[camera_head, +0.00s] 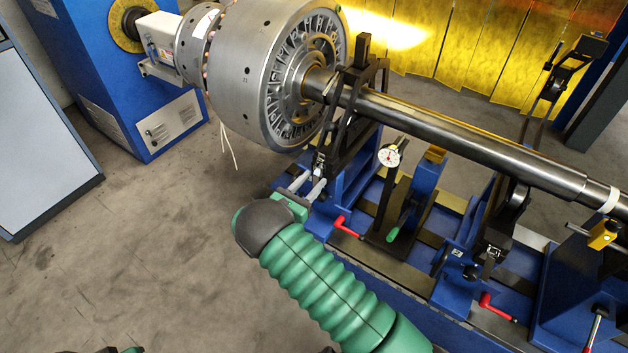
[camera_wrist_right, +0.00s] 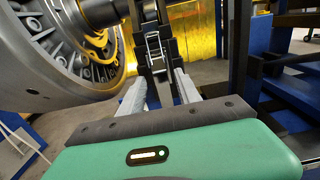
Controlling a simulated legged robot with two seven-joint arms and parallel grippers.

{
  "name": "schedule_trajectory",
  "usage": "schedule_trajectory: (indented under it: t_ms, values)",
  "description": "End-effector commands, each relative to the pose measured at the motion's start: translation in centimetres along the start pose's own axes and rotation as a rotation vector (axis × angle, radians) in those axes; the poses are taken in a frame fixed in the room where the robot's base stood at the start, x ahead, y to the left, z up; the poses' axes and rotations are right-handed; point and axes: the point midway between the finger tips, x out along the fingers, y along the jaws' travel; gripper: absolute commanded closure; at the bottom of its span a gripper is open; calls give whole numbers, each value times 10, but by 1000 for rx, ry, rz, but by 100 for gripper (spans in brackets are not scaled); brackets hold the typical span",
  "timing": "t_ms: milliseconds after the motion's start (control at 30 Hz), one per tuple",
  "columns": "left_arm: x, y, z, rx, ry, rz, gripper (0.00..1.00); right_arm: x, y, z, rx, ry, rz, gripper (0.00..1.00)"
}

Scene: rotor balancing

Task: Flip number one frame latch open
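The closest black frame (camera_head: 345,125) to the rotor stands closed around the shaft (camera_head: 450,125). Its metal latch (camera_head: 319,160) sits low on its near side; in the right wrist view the latch (camera_wrist_right: 154,48) shows as a bright looped clasp on the dark frame. My right gripper (camera_head: 313,179) reaches up to it from below. In the right wrist view its two grey fingers (camera_wrist_right: 161,84) are apart, one on each side of the frame post just below the latch, with nothing clearly held between them. Whether they touch the post cannot be told.
The big silver rotor (camera_head: 250,75) is close at left of the frame. A second black frame (camera_head: 552,90) at right stands swung open. Red handles (camera_head: 345,228), a green handle (camera_head: 397,226) and a dial gauge (camera_head: 389,156) are nearby. The floor (camera_head: 150,250) at left is clear.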

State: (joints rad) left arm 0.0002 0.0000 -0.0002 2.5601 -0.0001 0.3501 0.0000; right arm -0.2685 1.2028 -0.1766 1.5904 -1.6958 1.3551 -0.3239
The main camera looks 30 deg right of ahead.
Motion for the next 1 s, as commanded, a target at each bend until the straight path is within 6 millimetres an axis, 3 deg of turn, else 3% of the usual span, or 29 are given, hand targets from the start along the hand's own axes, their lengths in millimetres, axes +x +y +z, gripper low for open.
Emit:
schedule_trajectory:
  t_ms: [33, 300, 1000]
  values:
    - [0, 0, 0, 0, 0, 0, 60, 1, -1, -1, 0, 1, -1, 65]
    - [0, 0, 0, 0, 0, 0, 60, 2, -1, -1, 1, 2, -1, 100]
    - [0, 0, 0, 0, 0, 0, 60, 2, 0, -1, 0, 2, 0, 100]
